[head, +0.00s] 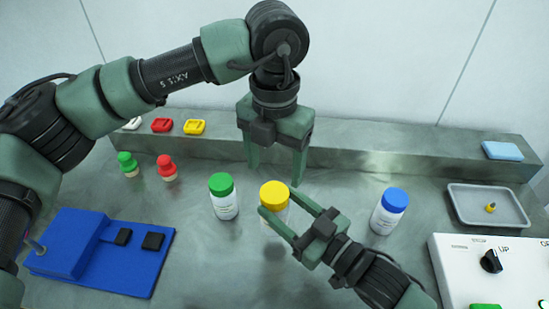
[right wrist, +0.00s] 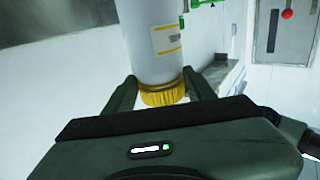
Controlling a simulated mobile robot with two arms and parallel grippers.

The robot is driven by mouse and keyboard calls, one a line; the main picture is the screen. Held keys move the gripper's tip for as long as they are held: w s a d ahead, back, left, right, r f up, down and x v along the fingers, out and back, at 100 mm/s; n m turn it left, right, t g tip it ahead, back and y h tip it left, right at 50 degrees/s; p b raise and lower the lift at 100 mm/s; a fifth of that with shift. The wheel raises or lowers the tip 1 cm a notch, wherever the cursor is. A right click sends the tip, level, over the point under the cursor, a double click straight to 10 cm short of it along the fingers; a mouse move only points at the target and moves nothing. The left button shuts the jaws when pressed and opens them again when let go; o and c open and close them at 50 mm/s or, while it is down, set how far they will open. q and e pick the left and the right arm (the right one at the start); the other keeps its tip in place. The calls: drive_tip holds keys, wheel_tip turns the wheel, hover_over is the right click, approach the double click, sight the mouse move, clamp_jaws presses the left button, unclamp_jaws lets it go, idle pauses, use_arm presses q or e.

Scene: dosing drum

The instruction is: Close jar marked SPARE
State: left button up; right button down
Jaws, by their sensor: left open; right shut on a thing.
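Three white jars stand on the grey bench in the head view, with green (head: 223,198), yellow (head: 274,205) and blue (head: 389,211) lids. Their label text is too small to read, so I cannot tell which says SPARE. My right gripper (head: 279,201) is shut on the yellow-lidded jar near its top. The right wrist view shows this jar (right wrist: 150,45) between the fingers, its yellow lid (right wrist: 163,93) on it; how tight, I cannot tell. My left gripper (head: 276,171) is open and empty, pointing down just above and behind the yellow lid.
Green (head: 126,164) and red (head: 167,167) knobbed pieces stand at the left, behind a blue fixture (head: 90,265). A grey tray (head: 463,205) and a white control panel (head: 470,262) are at the right. A raised ledge (head: 375,147) runs along the back.

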sight(274, 192)
use_arm(q)
wheel_tip(274, 192, down, 7)
drive_tip(key=shift+r, duration=0.1)
idle(0.4)
drive_tip(key=c, duration=1.5)
drive_tip(key=m, duration=0.6)
drive_tip(key=shift+m, duration=0.3)
drive_tip(key=o, duration=1.6)
drive_tip(key=shift+c, duration=0.2)
